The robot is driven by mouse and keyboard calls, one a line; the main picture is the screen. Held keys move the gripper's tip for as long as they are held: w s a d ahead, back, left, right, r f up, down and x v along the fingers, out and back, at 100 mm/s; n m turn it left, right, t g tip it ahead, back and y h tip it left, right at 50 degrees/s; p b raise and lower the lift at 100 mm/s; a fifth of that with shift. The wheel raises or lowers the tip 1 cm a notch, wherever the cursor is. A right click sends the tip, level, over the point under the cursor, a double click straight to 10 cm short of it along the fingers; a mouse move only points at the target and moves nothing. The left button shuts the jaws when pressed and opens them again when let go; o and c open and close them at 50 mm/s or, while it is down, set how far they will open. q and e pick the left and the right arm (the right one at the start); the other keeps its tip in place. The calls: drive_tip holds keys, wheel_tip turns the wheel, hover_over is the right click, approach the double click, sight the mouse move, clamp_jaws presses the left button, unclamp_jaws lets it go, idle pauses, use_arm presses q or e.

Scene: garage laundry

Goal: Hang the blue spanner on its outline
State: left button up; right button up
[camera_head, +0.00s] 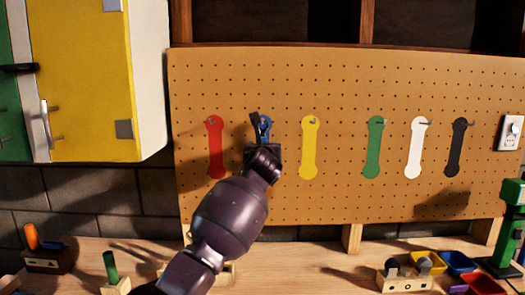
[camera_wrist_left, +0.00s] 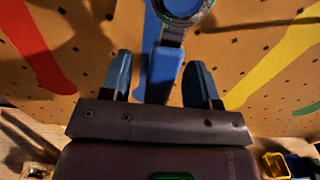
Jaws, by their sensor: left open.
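The blue spanner (camera_wrist_left: 164,72) is upright at the pegboard, its dark ring-shaped head at the top of the left wrist view. The blue outline (camera_wrist_left: 151,40) shows behind it, just left of the handle. In the head view the spanner (camera_head: 265,123) is mostly hidden by my left gripper (camera_head: 260,138). In the left wrist view the two fingers of my left gripper (camera_wrist_left: 159,82) are spread, one on each side of the handle, with gaps. Whether the spanner's ring is over a peg is hidden. My right gripper is not in view.
The pegboard (camera_head: 340,90) has a red outline (camera_head: 215,150) on the left and a yellow outline (camera_head: 310,150) on the right of the blue one. A yellow cabinet (camera_head: 80,70) stands left. The bench below holds small bins and wooden blocks.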

use_arm(q)
drive_tip(key=c, duration=0.7)
clamp_jaws()
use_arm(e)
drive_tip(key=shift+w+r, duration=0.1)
